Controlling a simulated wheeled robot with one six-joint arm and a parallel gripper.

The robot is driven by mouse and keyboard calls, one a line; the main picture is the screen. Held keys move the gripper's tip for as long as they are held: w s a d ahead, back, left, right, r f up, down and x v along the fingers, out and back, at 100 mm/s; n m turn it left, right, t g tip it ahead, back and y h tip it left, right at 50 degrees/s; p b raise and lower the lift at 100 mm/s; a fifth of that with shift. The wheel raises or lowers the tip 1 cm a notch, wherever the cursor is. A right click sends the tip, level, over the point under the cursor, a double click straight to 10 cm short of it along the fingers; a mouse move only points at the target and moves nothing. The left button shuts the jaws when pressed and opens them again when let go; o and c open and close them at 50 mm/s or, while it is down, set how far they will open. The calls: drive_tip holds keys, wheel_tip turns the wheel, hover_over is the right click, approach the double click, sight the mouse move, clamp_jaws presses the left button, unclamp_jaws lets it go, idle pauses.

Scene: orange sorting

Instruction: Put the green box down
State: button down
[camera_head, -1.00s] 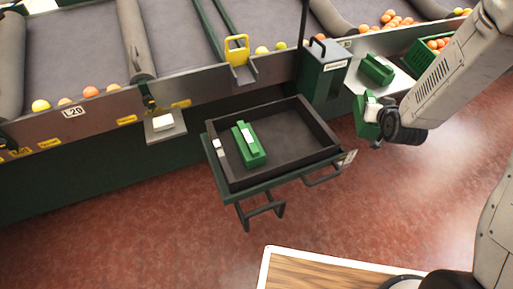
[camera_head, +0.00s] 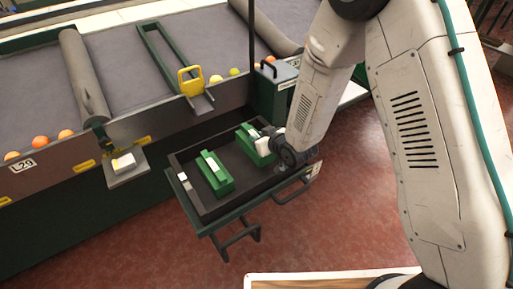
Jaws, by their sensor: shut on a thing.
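A green box (camera_head: 249,137) with a pale top strip is in my gripper (camera_head: 265,145), which is shut on it at the right part of the dark tray (camera_head: 232,214). I cannot tell whether the box touches the tray floor. A second green box (camera_head: 219,179) with a white label lies in the left part of the tray, apart from the held one. My gripper and wrist hide the right end of the held box and part of the tray's right side.
A dark green bin (camera_head: 272,90) with a handle stands behind the tray. The conveyor edge carries a yellow bracket (camera_head: 190,80) and several oranges. A small ledge with a white item (camera_head: 124,162) is left of the tray. The tray's front part is bare.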

drive_tip(key=shift+f, duration=2.05)
drive_tip(key=shift+f, duration=0.1)
drive_tip(key=c, duration=1.3)
unclamp_jaws()
drive_tip(key=shift+o, duration=0.2)
